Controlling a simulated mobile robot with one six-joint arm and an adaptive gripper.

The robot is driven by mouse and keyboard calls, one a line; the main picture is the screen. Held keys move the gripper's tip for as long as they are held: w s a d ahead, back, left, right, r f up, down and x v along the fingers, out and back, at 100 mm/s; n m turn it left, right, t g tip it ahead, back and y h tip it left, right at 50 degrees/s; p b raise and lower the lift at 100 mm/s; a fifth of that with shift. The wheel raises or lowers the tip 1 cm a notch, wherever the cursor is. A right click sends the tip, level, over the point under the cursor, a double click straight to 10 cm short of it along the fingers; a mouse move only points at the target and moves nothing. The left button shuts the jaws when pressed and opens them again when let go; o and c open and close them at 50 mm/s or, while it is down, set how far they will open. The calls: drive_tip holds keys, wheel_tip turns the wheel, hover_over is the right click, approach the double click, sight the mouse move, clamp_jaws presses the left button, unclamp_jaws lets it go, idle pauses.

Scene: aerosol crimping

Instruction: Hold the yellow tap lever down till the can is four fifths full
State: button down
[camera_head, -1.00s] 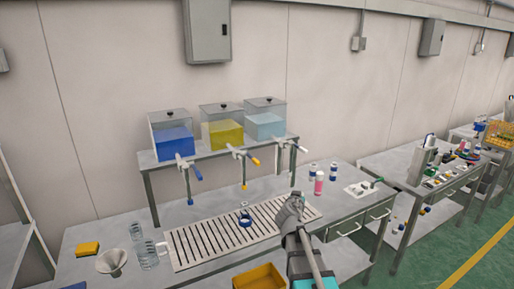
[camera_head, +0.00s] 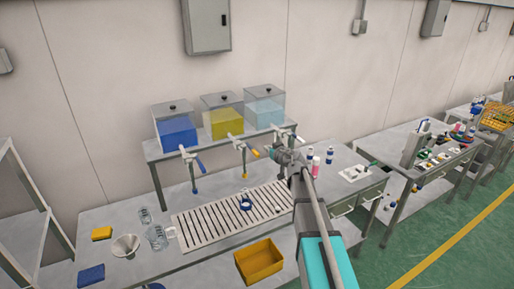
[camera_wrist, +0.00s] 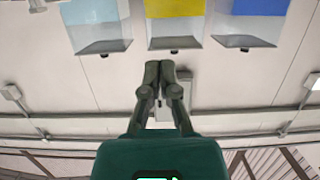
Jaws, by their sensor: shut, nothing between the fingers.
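The yellow tap lever (camera_head: 254,153) sticks out from the tap under the tank of yellow liquid (camera_head: 222,123). The tap's yellow-tipped spout (camera_head: 244,176) hangs down over a small blue and white can (camera_head: 246,203) on the slatted drip tray (camera_head: 212,226). The can's fill level is too small to tell, and no stream shows. My gripper (camera_head: 270,149) is beside the lever, just right of its tip in the head view; contact cannot be told. In the wrist view my gripper (camera_wrist: 159,68) is shut and empty, with the yellow tank (camera_wrist: 175,18) beyond it, inverted.
Tanks of blue (camera_head: 177,131) and pale blue liquid (camera_head: 264,108) flank the yellow one on the raised shelf. Blue and pink bottles (camera_head: 315,164) stand right of my arm. A yellow bin (camera_head: 260,261) lies in front; a funnel (camera_head: 126,245) and a glass jug (camera_head: 157,237) stand left.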

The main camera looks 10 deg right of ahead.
drive_tip(key=shift+w+f, duration=0.1)
drive_tip(key=shift+w, duration=0.05)
drive_tip(key=b, duration=0.2)
hover_over(257, 154)
drive_tip(key=shift+d+f, duration=0.2)
drive_tip(key=shift+f, duration=0.95)
drive_tip(key=shift+w+a+f+b, duration=0.15)
drive_tip(key=shift+f+b, duration=0.55)
drive_tip(key=shift+b, duration=0.15)
drive_tip(key=shift+f+b, duration=1.3)
drive_tip(key=shift+b, duration=0.1)
drive_tip(key=shift+a+f, duration=0.1)
